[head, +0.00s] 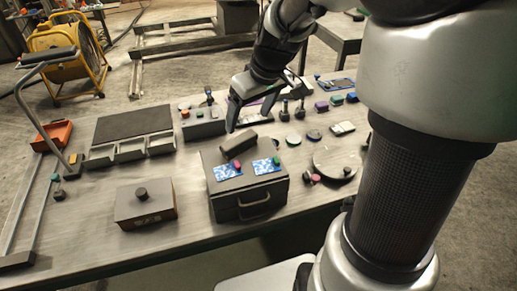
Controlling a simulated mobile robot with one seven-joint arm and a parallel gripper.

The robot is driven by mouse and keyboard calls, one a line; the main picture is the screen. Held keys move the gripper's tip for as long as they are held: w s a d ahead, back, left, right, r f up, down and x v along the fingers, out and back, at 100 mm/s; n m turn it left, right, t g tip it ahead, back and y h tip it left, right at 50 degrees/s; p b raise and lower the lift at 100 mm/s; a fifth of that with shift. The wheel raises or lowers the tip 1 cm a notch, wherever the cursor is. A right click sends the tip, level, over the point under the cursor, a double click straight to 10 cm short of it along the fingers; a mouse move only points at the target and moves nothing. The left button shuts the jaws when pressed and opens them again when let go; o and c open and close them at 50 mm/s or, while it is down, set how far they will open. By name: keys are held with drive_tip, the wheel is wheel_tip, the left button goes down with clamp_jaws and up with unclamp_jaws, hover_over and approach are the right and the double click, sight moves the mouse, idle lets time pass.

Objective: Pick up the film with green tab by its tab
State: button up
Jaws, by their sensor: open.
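The film with the green tab (266,166) is a small blue-and-white patterned sheet lying flat on top of a dark box (248,200). Its green tab (276,160) is at its upper right. A similar film with a magenta tab (227,172) lies to its left on the same box. My gripper (231,119) is open and empty, fingers pointing down. In the picture it is above and to the left of the green-tab film, apart from it. Its exact height over the table is hard to tell.
A dark block (238,143) lies on the box behind the films. A knobbed box (144,204) stands to the left. A round dish (337,165) with small parts is to the right. Several small coloured items stand behind. Bare table lies at the front left.

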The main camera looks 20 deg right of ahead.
drive_tip(key=s+d+r+m+g+b, duration=0.1)
drive_tip(key=d, duration=0.1)
drive_tip(key=s+d+r+m+g+h+b, duration=0.1)
drive_tip(key=s+d+r+m, duration=0.1)
drive_tip(key=s+d+r+m+g+b, duration=0.1)
drive_tip(key=r, duration=0.1)
drive_tip(key=shift+s+d+r+g+h, duration=0.15)
drive_tip(key=shift+d+g+h, duration=0.15)
drive_tip(key=shift+d+h, duration=0.1)
drive_tip(key=c, duration=1)
drive_tip(key=b, duration=0.2)
hover_over(277, 159)
drive_tip(key=shift+m, duration=0.3)
drive_tip(key=f, duration=1.1)
drive_tip(key=shift+s+f, duration=0.2)
drive_tip(key=shift+w+f, duration=0.2)
drive_tip(key=shift+f, duration=2.5)
